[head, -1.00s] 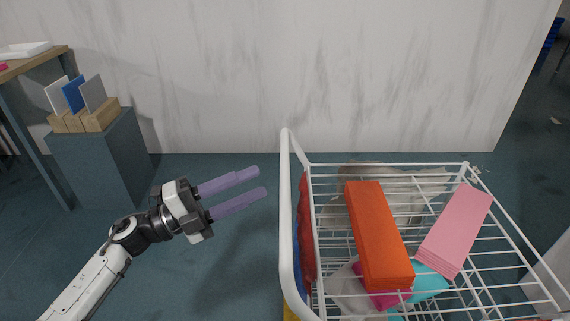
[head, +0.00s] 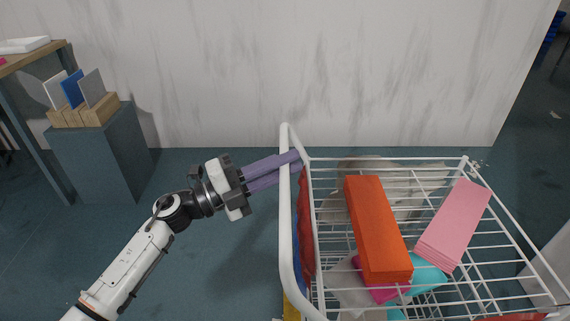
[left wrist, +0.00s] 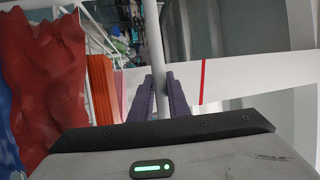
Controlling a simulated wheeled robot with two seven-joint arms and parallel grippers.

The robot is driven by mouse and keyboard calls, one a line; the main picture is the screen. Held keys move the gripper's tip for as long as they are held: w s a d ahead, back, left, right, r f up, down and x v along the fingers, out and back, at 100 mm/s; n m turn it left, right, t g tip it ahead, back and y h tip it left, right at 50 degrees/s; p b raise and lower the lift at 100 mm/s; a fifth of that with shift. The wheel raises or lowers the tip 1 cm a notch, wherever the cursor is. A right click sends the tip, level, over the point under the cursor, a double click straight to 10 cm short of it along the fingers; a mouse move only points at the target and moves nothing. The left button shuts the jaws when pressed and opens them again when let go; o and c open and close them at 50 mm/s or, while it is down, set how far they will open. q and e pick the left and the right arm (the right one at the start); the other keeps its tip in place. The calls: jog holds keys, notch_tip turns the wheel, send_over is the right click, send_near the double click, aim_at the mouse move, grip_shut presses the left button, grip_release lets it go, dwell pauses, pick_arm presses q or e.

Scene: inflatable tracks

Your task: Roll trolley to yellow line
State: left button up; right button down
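The trolley is a white wire basket cart (head: 465,300) filling the right half of the head view. Its thick white side bar (head: 285,225) faces my left arm. My left gripper (head: 294,163) has its purple fingers at the upper part of this bar, one passing over it and one partly behind it. In the left wrist view the white bar (left wrist: 154,45) runs between the fingers (left wrist: 160,85), which look closed on it. A small yellow patch (head: 291,309) shows low beside the basket; I cannot tell whether it is the yellow line. My right gripper is out of view.
The basket holds an orange box (head: 375,225), a pink stack (head: 455,225) and soft items. A pale wall (head: 230,70) stands behind. A grey-blue pedestal (head: 100,165) with upright panels stands left beside a table (head: 35,58). The floor (head: 215,265) between pedestal and basket is clear.

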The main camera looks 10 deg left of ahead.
pick_arm(q)
grip_shut()
jog(key=a, duration=0.3)
jog(key=shift+s+a, duration=0.1)
jog(key=shift+s, duration=0.3)
jog(key=o, duration=0.7)
grip_release()
jog(key=shift+w, duration=0.1)
jog(key=v, duration=1)
jog(key=shift+b, duration=0.3)
jog(key=shift+f, duration=0.1)
